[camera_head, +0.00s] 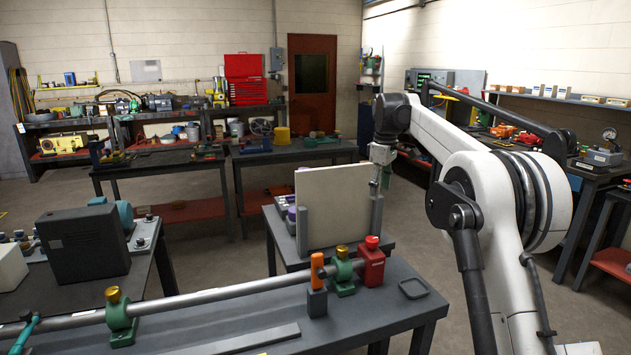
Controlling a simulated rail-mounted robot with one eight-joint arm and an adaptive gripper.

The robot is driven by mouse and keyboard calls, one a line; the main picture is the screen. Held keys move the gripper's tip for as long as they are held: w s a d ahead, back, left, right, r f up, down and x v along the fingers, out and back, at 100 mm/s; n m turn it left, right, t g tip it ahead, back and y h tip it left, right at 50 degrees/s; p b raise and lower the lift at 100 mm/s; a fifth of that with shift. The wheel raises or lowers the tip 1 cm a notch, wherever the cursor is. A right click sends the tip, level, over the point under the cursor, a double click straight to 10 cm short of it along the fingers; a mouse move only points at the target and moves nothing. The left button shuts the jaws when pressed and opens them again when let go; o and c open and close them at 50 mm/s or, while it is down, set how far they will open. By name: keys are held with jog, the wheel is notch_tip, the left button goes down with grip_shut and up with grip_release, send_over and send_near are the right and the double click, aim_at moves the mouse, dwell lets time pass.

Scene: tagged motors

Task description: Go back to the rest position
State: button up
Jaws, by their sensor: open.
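My white and black arm (465,150) rises from the lower right and bends over towards the middle of the view. My gripper (379,182) hangs down from its wrist at the right edge of a pale upright panel (335,208). The gripper is small in view, its jaws are open and I see nothing held in them. A grey upright post (376,214) stands just below the gripper. I cannot tell whether they touch.
A front bench (385,305) carries a long metal shaft (210,298) in green bearing blocks, an orange-handled piece (317,272) and a red block (372,265). A dark box (83,245) stands left. Cluttered benches line the walls. Open floor shows between benches.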

jog(key=s+r+m+t, duration=0.2)
jog(key=s+r+m, duration=0.15)
jog(key=s, duration=0.95)
jog(key=s+r+m+t, duration=0.15)
jog(key=s+r, duration=0.25)
jog(key=s, duration=0.9)
jog(key=s+f+m, duration=0.2)
jog(key=s+f, duration=0.3)
jog(key=s, duration=0.3)
jog(key=s+f+m+t, duration=0.1)
jog(key=s+f+m, duration=0.1)
jog(key=s+f, duration=0.3)
jog(key=s+f+m+t, duration=0.1)
jog(key=s+f, duration=0.4)
jog(key=s, duration=0.8)
jog(key=shift+f+m, duration=0.15)
jog(key=shift+m, duration=0.25)
jog(key=shift+t, duration=0.25)
